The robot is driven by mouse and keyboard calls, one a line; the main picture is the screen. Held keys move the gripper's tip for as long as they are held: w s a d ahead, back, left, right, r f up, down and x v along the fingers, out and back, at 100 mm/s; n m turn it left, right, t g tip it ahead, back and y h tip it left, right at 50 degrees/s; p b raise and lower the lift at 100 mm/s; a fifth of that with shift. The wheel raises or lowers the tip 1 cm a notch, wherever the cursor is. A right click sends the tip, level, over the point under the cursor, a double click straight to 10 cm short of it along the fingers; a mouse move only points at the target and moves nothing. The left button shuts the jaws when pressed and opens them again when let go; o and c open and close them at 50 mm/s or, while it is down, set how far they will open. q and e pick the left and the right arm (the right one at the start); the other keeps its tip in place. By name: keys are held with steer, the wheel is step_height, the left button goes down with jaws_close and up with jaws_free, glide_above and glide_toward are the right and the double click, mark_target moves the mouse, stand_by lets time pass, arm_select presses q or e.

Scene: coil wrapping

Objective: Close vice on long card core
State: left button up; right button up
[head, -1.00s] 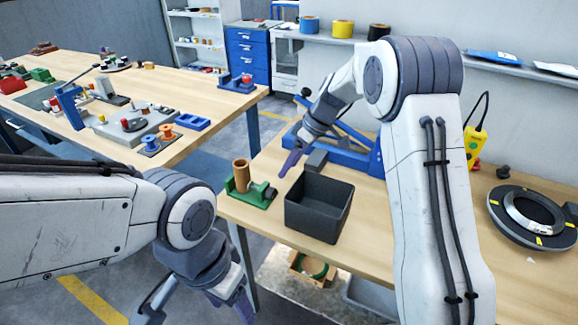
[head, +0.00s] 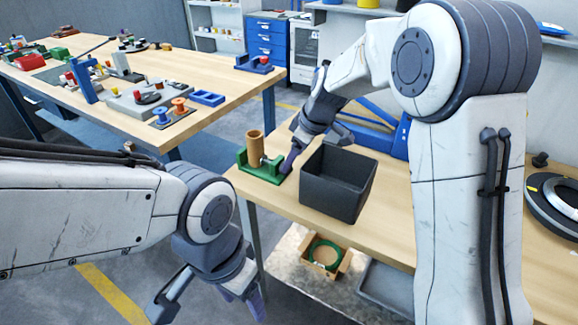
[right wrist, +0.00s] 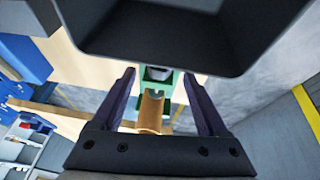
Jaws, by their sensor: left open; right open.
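A green vice (head: 263,168) sits near the table's left edge, with a brown card core (head: 254,148) standing upright in it. Both also show between my fingers in the right wrist view, the vice (right wrist: 141,82) beyond the core (right wrist: 151,110). My right gripper (right wrist: 163,72) is open and empty, its fingers spread to either side of the vice and core in that view. In the head view a right fingertip overlaps the vice's right end; contact cannot be told. My left gripper (head: 208,307) is open and empty, low in front of the table. Whether the jaws touch the core is unclear.
A dark open box (head: 336,184) stands just right of the vice and fills the top of the right wrist view. A blue frame (head: 375,133) is behind it. A cardboard box with a green ring (head: 326,254) is below the table.

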steer(key=shift+x, duration=2.1)
jaws_close()
steer(key=shift+w+d+g+y+p, duration=0.1)
steer(key=shift+w+g+y+p, duration=0.1)
steer(key=shift+g+y+p, duration=0.3)
steer(key=shift+w+d+m+g+y+p, duration=0.1)
steer(key=shift+m+g+y+p, duration=0.3)
steer(key=shift+g, duration=0.4)
steer(key=shift+g+y, duration=0.3)
steer(key=shift+g, duration=0.1)
jaws_free()
